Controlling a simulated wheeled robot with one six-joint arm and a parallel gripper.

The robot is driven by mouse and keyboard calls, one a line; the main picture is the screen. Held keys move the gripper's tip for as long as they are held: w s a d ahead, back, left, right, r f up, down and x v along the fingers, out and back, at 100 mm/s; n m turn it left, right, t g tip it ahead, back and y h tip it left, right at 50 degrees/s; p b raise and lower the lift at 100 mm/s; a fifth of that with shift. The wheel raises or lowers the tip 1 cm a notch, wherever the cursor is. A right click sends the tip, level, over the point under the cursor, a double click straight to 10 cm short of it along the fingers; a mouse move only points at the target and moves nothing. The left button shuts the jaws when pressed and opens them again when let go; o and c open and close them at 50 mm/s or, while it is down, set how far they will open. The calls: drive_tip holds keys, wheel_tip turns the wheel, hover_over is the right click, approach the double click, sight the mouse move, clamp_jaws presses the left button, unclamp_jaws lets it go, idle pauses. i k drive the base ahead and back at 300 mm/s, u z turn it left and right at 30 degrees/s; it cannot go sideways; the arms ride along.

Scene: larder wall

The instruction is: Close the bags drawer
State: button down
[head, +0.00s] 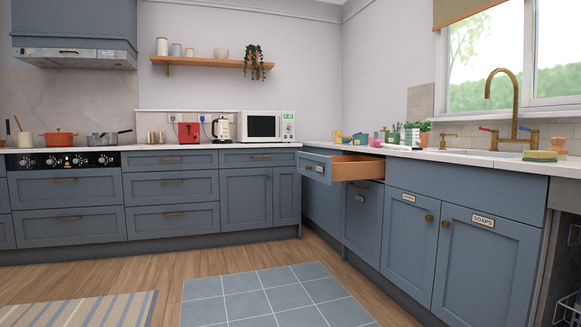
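One drawer (317,173) stands pulled out from the right-hand run of blue cabinets, near the corner, in the head view. Its blue front carries a small pale label, too small to read, so I cannot confirm that it says bags. The pale wooden side and inside (352,171) of the drawer show, and I see nothing in the part that shows. My gripper is not in view.
Below the open drawer is a shut blue door (362,222). Shut doors, one labelled SOAPS (480,262), continue right. An open appliance bay (562,265) with racks is at the right edge. The wooden floor and tiled mat (270,299) before the drawer are clear.

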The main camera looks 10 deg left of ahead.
sight(326, 169)
drive_tip(key=u, duration=0.75)
drive_tip(key=i, duration=1.45)
drive_tip(key=u, duration=0.5)
drive_tip(key=i, duration=1.75)
drive_tip(key=z, duration=0.55)
